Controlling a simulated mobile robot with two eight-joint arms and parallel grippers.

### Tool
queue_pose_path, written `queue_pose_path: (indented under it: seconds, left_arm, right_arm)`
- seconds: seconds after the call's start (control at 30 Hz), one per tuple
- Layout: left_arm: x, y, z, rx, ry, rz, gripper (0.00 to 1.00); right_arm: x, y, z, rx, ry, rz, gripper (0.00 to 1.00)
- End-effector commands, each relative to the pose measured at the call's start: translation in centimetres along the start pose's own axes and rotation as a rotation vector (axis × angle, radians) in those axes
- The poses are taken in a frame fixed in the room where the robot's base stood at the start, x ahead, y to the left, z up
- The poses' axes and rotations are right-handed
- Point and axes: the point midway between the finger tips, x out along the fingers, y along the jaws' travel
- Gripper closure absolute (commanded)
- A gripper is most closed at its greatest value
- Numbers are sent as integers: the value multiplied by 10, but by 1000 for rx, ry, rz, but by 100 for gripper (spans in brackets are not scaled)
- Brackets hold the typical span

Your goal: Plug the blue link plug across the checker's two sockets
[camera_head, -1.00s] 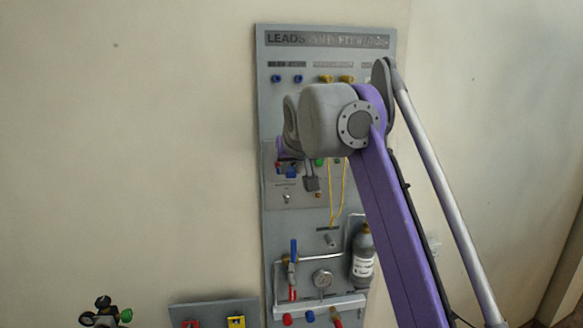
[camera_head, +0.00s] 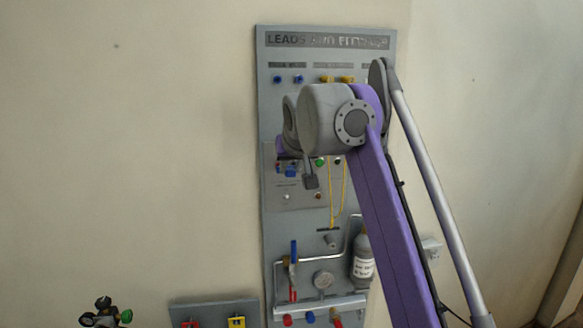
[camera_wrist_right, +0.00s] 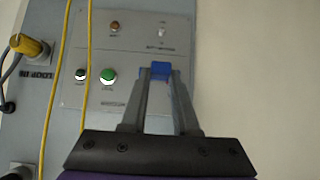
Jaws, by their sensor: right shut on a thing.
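The blue link plug (camera_wrist_right: 160,70) is between the fingertips of my right gripper (camera_wrist_right: 161,80), which is shut on it. It also shows as a small blue block in the head view (camera_head: 290,171), below my purple and grey wrist. The checker (camera_wrist_right: 134,88) is a grey plate with a green button, a dark button, an orange lamp and a toggle switch; it also shows in the head view (camera_head: 298,203). The plug is in front of the checker, level with the green button. The two sockets are hidden, and I cannot tell if the plug touches them. My left gripper is out of view.
Yellow cords (camera_wrist_right: 57,97) hang beside the checker, and a yellow fitting (camera_wrist_right: 30,46) is further left in the wrist view. Below the checker are a gauge (camera_head: 323,279), pipes and a grey bottle (camera_head: 362,258). Blue and yellow fittings sit above.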

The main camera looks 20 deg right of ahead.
Motion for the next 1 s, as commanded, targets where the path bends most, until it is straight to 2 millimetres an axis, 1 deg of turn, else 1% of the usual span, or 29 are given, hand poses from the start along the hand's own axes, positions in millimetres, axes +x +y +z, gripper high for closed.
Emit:
queue_pose_path:
  seconds: [0.9,0.93,1.0]
  left_arm:
    - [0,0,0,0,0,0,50]
    - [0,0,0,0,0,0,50]
    - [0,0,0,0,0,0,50]
  right_arm:
    - [14,0,-11,0,2,0,100]
    - [14,0,-11,0,2,0,68]
    - [14,0,-11,0,1,0,55]
